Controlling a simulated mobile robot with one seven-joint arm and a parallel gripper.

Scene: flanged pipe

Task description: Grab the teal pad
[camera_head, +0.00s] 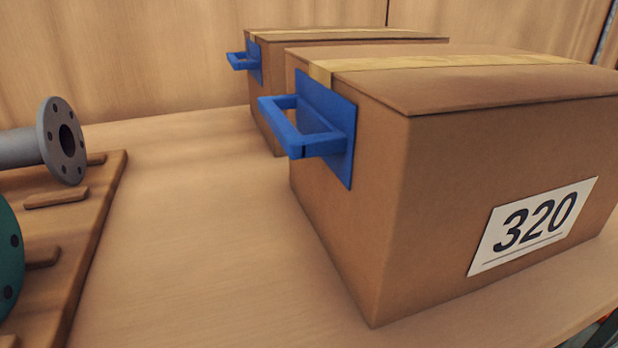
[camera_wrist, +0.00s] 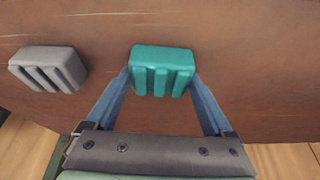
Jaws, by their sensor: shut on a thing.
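The teal pad (camera_wrist: 162,70) is a ribbed block in the middle of the wrist view, in front of a brown wooden surface. My gripper (camera_wrist: 161,84) has its two blue-grey fingers against the pad's left and right sides, shut on it. I cannot tell whether the pad touches the wood behind it. The head view does not show the pad or my gripper.
A grey ribbed pad (camera_wrist: 47,69) is left of the teal one. In the head view, two cardboard boxes with blue handles stand right; the nearer (camera_head: 350,190) is marked 320. A grey flanged pipe (camera_head: 62,140) and part of a teal flange (camera_head: 10,255) are left, by a wooden board (camera_head: 100,215).

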